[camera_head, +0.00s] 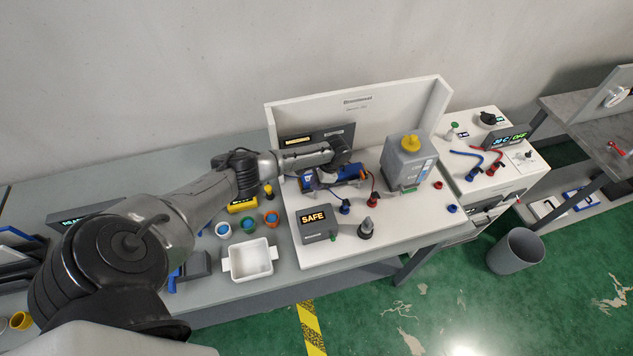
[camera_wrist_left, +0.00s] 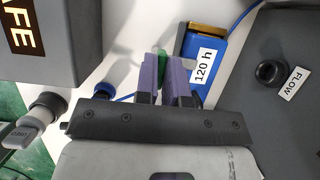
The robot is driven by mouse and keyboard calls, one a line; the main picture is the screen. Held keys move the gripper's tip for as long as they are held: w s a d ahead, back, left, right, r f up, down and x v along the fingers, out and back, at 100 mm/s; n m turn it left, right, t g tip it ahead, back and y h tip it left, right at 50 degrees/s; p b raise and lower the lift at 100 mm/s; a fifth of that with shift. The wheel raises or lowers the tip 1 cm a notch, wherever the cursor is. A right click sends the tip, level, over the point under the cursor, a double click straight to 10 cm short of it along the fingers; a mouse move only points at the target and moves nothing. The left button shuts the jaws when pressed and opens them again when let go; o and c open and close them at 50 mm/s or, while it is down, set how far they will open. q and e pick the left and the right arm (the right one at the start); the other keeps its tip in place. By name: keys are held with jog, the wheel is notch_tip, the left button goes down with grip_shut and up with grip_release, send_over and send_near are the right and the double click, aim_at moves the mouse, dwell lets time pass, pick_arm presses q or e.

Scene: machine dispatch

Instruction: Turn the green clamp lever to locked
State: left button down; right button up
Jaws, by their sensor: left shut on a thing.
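The green clamp lever (camera_wrist_left: 162,55) shows as a small green piece between my fingertips in the left wrist view; most of it is hidden by the fingers. My left gripper (camera_wrist_left: 166,70), with its purple finger pads, is shut on it. In the head view my left arm reaches over the white bench and its wrist hides the lever. A blue and orange unit (camera_head: 348,174) lies beside the gripper; its blue part with a "120 h" label (camera_wrist_left: 203,65) is right of the fingers in the wrist view. My right gripper is not in view.
A grey box reading SAFE (camera_head: 315,222) stands in front of the gripper. A grey canister with a yellow cap (camera_head: 408,160) stands to the right. Hose plugs (camera_head: 345,207) and a dark knob (camera_head: 366,229) are close by. A white tray (camera_head: 229,267) sits front left.

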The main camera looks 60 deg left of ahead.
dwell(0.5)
pick_arm(q)
jog(key=c, duration=1.2)
grip_release()
jog(key=shift+b+v, duration=0.7)
jog(key=shift+v, duration=6.2)
